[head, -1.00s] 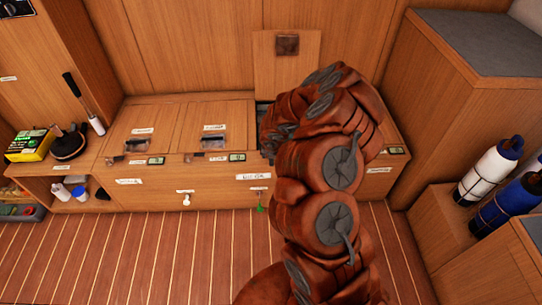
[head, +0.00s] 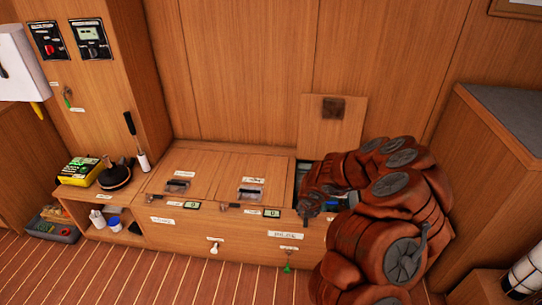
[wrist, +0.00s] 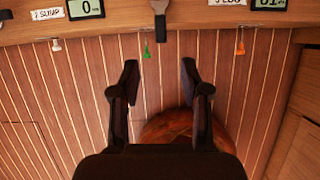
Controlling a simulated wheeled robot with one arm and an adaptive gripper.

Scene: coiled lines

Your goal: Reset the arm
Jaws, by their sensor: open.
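My arm (head: 375,250), in a bulky red-brown cover with grey round caps, rises at the lower right of the head view and bends over the right part of the low wooden locker bench. My gripper (wrist: 160,82) is open and empty in the wrist view, its two dark fingers apart. Below them lie striped floor boards and a rounded part of my red-brown cover. In the head view the gripper's end is dark and small near the bench's front edge, partly hidden by the arm.
The locker bench (head: 190,236) has two closed lids and one raised lid (head: 333,135) beside my arm. A yellow box (head: 78,170) stands at left. A wooden cabinet (head: 485,165) rises close on the right. Green (wrist: 147,52) and orange (wrist: 240,48) tags hang at the bench front. The floor at front left is clear.

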